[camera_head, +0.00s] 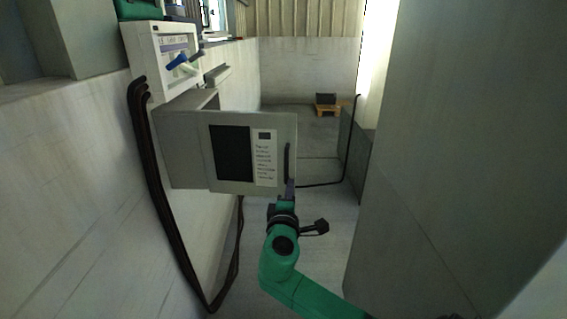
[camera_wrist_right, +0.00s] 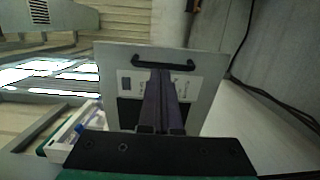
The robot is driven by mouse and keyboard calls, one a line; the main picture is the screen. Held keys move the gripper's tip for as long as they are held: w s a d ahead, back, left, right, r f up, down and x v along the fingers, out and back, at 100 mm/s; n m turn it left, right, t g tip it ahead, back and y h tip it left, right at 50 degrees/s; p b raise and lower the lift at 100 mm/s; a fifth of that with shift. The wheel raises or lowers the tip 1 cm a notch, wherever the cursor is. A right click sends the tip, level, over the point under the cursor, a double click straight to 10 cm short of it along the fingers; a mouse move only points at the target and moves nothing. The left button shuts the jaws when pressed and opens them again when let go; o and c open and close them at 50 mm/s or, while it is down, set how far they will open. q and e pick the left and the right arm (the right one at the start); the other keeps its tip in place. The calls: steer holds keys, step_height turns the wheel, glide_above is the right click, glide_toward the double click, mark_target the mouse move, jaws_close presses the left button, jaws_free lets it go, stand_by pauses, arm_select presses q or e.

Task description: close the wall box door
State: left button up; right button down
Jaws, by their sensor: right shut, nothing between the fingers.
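The wall box (camera_head: 188,178) is a grey cabinet on the left wall. Its grey door (camera_head: 283,126) stands open, swung out from the wall, with a dark window panel, a white label and a dark bar handle (camera_head: 287,160) near its right edge. My right gripper (camera_head: 290,188) is shut and empty at the handle's lower end. In the right wrist view, the shut fingers (camera_wrist_right: 162,88) point at the door (camera_wrist_right: 112,60), their tips just by the middle of the handle (camera_wrist_right: 182,65). I cannot tell whether they touch. My left gripper is not in view.
A white panel box (camera_head: 160,62) with blue and white handles is on the wall above left. Black cables (camera_head: 160,185) run down the wall. A large grey cabinet (camera_head: 465,150) fills the right side. A small wooden stand (camera_head: 327,109) is on the floor beyond.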

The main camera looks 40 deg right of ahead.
mark_target(295, 160)
steer(key=p+x, duration=0.2)
steer(key=x, duration=0.8)
steer(key=shift+w+d, duration=0.25)
steer(key=shift+d, duration=0.05)
steer(key=shift+w+d+f, duration=0.15)
steer(key=shift+w+d, duration=0.3)
steer(key=shift+w, duration=0.05)
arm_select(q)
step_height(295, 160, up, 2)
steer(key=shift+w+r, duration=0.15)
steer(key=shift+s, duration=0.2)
